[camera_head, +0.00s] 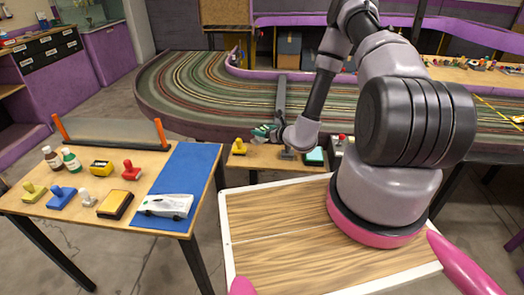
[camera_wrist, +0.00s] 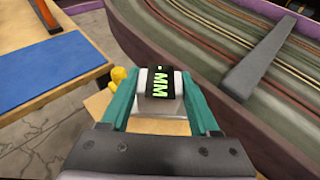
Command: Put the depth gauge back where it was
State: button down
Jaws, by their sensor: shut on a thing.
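The depth gauge (camera_wrist: 158,83), a small pale block with a black face and green "MM" lettering, is between the teal fingers of my gripper (camera_wrist: 161,90) in the wrist view. The fingers are shut on its two sides. In the head view my gripper (camera_head: 262,131) is above the left part of a small wooden table (camera_head: 262,160), and I cannot make out the gauge there. A yellow object (camera_head: 239,147) stands on that table below and left of the gripper. It also shows in the wrist view (camera_wrist: 119,76).
The small table also bears a teal block (camera_head: 315,157) and a red-buttoned box (camera_head: 341,140). The slot track (camera_head: 190,85) runs behind. At left, a wooden table (camera_head: 140,158) holds a blue mat (camera_head: 188,172), a white car (camera_head: 166,205), bottles and several stamp-like objects.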

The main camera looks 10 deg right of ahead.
notch_tip(320, 180, down, 7)
jog(key=shift+d+f, duration=0.1)
jog(key=shift+f, duration=0.1)
jog(key=shift+f, duration=0.1)
jog(key=shift+c, duration=0.6)
grip_release()
